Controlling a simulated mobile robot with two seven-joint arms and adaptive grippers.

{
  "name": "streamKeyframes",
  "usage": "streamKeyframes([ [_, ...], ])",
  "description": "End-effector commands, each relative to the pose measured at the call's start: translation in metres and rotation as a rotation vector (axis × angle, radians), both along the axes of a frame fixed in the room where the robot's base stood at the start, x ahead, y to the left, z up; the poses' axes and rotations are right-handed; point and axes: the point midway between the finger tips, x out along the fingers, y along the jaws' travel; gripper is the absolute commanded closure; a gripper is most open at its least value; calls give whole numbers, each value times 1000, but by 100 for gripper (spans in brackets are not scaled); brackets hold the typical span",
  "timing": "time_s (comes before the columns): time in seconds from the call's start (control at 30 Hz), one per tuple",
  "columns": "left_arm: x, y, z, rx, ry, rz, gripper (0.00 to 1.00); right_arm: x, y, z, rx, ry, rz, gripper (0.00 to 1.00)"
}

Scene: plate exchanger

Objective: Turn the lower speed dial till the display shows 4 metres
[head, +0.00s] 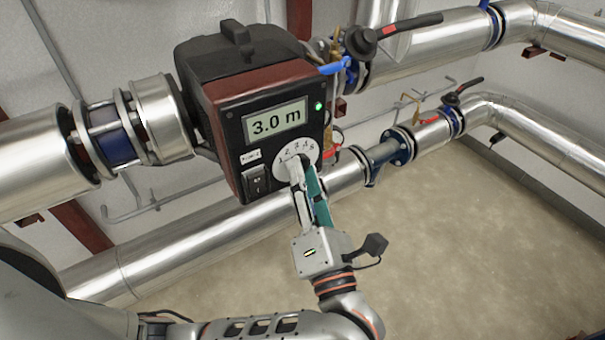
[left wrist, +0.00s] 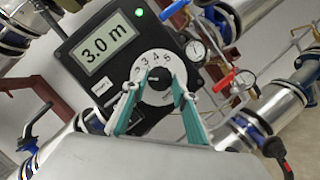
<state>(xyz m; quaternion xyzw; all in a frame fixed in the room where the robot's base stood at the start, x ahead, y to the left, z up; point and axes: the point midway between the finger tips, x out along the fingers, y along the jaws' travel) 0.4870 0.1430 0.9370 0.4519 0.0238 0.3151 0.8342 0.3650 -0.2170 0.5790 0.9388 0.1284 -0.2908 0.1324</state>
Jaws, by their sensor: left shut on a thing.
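The speed dial (head: 284,153) is a white numbered disc on the dark front of a pump control box with red-brown sides. In the left wrist view the dial (left wrist: 153,62) has a dark centre. The display (head: 276,122) above it reads 3.0 m, and the display also reads this in the left wrist view (left wrist: 104,41). My left gripper (head: 304,168) is shut on the dial from below, with one finger on each side of it in the left wrist view. The fingers hide the dial's lower part in the head view. My right gripper is not in view.
A black rocker switch (head: 257,181) sits left of the dial, and a green light (head: 318,106) glows right of the display. A lower silver pipe (head: 190,229) runs behind my left gripper. The floor (head: 470,240) is clear.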

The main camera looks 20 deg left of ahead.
Motion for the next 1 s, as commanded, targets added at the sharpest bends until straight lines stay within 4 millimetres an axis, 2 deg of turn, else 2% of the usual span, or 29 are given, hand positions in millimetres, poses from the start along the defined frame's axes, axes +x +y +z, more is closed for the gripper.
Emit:
streamKeyframes([
  [0.03,-1,0,6,18,25,1,94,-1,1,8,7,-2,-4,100],
  [0.33,-2,0,6,134,175,0,94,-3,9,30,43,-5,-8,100],
  [0.7,-2,0,2,198,258,-2,94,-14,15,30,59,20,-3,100],
  [1.0,-2,0,1,201,262,-2,94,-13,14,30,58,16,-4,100],
])
